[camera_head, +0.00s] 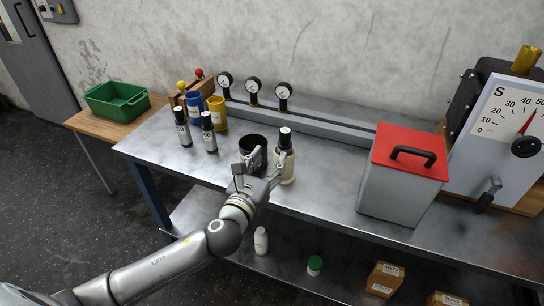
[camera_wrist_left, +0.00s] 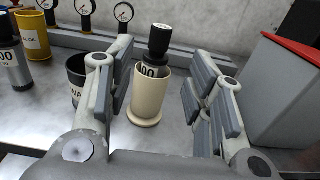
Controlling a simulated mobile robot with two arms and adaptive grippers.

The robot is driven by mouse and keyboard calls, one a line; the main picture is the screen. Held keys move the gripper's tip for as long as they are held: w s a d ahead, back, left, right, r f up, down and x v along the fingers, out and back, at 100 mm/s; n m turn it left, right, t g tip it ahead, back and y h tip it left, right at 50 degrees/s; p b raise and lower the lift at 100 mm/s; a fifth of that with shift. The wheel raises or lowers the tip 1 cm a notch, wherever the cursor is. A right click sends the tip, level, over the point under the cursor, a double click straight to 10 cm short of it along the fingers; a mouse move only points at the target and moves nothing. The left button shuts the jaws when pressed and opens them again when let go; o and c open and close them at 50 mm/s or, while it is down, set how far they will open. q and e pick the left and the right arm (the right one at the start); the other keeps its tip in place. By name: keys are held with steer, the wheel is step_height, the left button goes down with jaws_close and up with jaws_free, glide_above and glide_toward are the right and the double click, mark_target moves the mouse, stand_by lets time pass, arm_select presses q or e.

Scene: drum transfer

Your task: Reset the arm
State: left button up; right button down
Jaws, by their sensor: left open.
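My left gripper (camera_head: 262,163) reaches in from the left over the front of the metal table (camera_head: 325,197). In the left wrist view its two fingers (camera_wrist_left: 160,95) are wide apart, with nothing between the pads. A cream cup (camera_wrist_left: 148,95) stands upright just beyond them and holds a dark bottle with a black cap (camera_wrist_left: 158,42). The same cream cup shows in the head view (camera_head: 287,170), right beside the fingers. A black cup (camera_head: 253,147) stands to its left, partly hidden by the gripper. My right gripper is not in view.
A grey box with a red lid (camera_head: 408,155) stands to the right, near a dial panel (camera_head: 512,125). Bottles (camera_head: 182,127) and blue and yellow cups (camera_head: 216,113) stand at left. Gauges (camera_head: 254,87) line the back. A green bin (camera_head: 117,102) sits on a side table.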

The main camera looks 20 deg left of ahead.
arm_select(q)
steer(key=s+a+f+n+g+y, duration=0.3)
steer(key=s+f+n+g, duration=0.4)
steer(key=s+f+n, duration=0.85)
steer(key=s+d+f+n+g+h, duration=0.15)
steer(key=s+n+g, duration=0.25)
steer(key=s+n, duration=0.4)
steer(key=s+d+f+n+g+h, duration=0.1)
steer(key=s+f+n+g, duration=0.15)
steer(key=s+n, duration=0.65)
step_height(320, 180, down, 26)
steer(key=n+g, duration=0.2)
steer(key=s+a+f+g, duration=0.1)
steer(key=s+a+f, duration=0.1)
steer(key=s+f, duration=1.3)
steer(key=shift+s+a+f, duration=0.3)
steer(key=shift+s, duration=0.15)
